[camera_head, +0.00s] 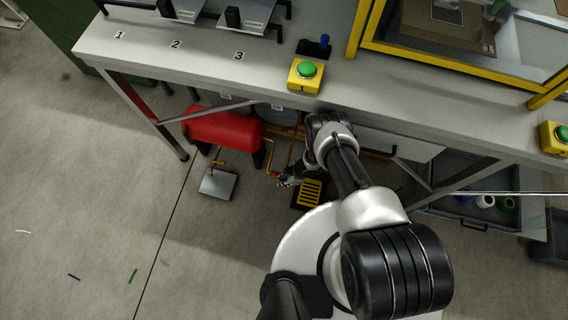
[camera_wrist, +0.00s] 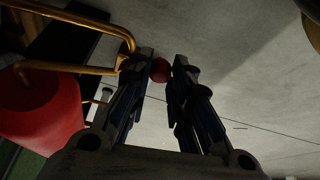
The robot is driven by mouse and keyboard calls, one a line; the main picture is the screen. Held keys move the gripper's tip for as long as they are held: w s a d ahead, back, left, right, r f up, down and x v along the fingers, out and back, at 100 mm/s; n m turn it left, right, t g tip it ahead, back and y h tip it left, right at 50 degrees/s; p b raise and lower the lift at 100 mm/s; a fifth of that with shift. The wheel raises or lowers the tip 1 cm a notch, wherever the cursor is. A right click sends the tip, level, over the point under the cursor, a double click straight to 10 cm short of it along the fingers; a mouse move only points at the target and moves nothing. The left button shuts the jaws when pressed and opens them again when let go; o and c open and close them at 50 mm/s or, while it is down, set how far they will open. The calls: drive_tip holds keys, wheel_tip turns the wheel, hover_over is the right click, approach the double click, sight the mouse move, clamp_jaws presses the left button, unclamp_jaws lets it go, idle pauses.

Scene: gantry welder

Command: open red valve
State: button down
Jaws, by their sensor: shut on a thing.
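The red valve (camera_wrist: 160,70) shows as a small round red knob between my fingertips in the wrist view. It sits near the end of a copper-coloured pipe (camera_wrist: 100,70). My gripper (camera_wrist: 163,75) is shut on it, with a finger on each side. In the head view my gripper (camera_head: 285,182) is low under the workbench, beside the pipework to the right of the red tank (camera_head: 225,129). The valve is small and largely hidden by my gripper there, so its turn angle cannot be told.
The workbench (camera_head: 180,62) overhangs my arm, with a green button on a yellow box (camera_head: 306,75) on top. A yellow-slatted black box (camera_head: 310,192) stands just right of my gripper. A grey plate (camera_head: 217,185) lies below the tank.

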idle(0.4)
drive_tip(key=c, duration=1.5)
unclamp_jaws()
